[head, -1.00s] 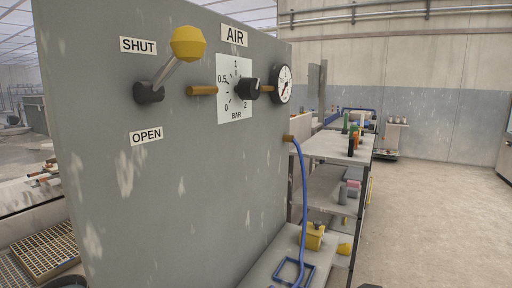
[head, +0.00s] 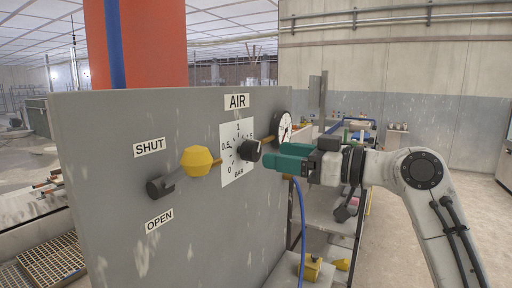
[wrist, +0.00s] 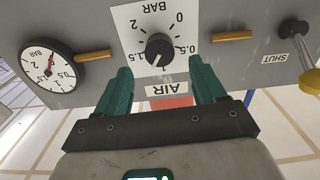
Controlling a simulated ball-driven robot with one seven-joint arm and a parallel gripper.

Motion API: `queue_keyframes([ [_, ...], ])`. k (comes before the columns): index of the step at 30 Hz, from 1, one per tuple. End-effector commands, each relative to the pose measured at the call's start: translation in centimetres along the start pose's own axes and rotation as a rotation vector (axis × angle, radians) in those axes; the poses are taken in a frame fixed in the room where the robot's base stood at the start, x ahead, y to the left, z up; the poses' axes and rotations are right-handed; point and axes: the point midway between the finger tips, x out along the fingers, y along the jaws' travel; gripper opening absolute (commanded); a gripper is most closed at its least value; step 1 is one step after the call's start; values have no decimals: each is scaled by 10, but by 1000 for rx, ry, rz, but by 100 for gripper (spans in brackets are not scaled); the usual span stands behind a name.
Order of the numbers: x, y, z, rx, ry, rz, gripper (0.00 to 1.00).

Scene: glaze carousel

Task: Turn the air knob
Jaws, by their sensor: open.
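The black air knob (head: 249,149) sits on a white dial plate (head: 232,170) marked in BAR, under the AIR label. It also shows in the wrist view (wrist: 158,47), upside down, with its white mark pointing roughly between 1 and 1.5. My gripper (head: 277,156) is open and comes from the right, close to the knob. In the wrist view its two green fingers (wrist: 161,80) are spread to either side of the knob, with nothing between them. I cannot tell whether a finger touches it. The gripper hides part of the panel's right edge.
A round gauge (wrist: 48,65) is beside the dial, with brass pipes on the panel. A yellow-ended lever (head: 197,161) juts out at left between SHUT and OPEN. A blue hose (head: 302,220) hangs at the right edge. A shelf stands behind; open floor lies right.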

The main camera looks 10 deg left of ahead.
Motion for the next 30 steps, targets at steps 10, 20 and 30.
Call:
queue_keyframes([
  [10,55,0,-1,2,-1,0,70],
  [20,66,0,1,1,-1,2,70],
  [30,66,0,1,1,-1,2,49],
])
